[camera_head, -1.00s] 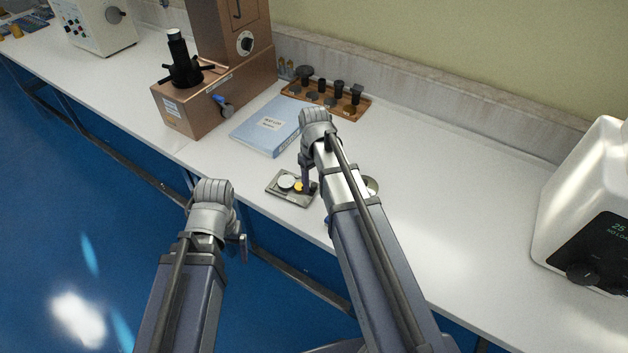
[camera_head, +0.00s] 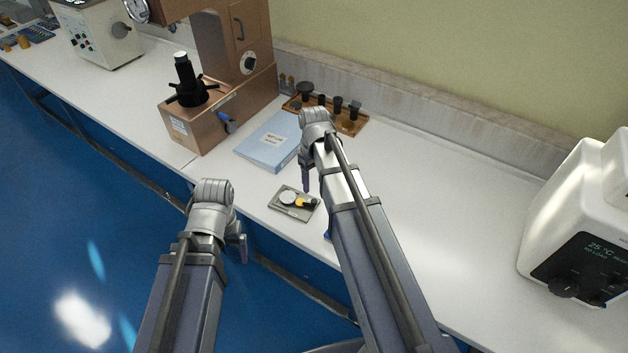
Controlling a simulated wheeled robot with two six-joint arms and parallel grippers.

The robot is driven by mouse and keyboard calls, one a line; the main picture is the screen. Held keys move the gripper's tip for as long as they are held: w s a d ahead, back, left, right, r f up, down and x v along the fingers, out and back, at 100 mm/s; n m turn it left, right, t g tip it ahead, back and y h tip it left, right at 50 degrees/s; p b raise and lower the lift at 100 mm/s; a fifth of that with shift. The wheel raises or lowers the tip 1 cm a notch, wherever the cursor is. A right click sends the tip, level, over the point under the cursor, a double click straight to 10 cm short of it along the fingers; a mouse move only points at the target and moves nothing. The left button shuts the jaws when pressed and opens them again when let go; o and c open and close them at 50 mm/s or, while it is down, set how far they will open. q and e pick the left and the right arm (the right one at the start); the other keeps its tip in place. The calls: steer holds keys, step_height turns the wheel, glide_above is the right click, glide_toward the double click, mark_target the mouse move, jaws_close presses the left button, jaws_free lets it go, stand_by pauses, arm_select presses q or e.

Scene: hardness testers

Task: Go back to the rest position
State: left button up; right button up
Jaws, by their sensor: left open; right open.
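My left gripper (camera_head: 241,247) hangs off the bench's front edge, over the blue floor. Only a small part of it shows below the grey wrist. My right gripper (camera_head: 306,182) points down above the bench, just behind a small grey tray (camera_head: 279,207). It looks empty and apart from the tray. The tray holds a pale round disc (camera_head: 287,198) and a yellow piece with a black part (camera_head: 303,203). My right forearm hides part of the bench.
A blue binder (camera_head: 268,143) lies behind the tray. A copper-coloured hardness tester (camera_head: 207,124) stands at the back left, a wooden rack (camera_head: 352,126) with black-topped pieces behind the binder. A white heating device (camera_head: 560,235) stands right. The white bench (camera_head: 450,200) is clear between.

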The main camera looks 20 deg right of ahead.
stand_by(0.4)
steer(key=s+a+h, duration=0.1)
steer(key=s+a, duration=1.4)
steer(key=shift+s+a, duration=0.3)
steer(key=shift+s, duration=0.05)
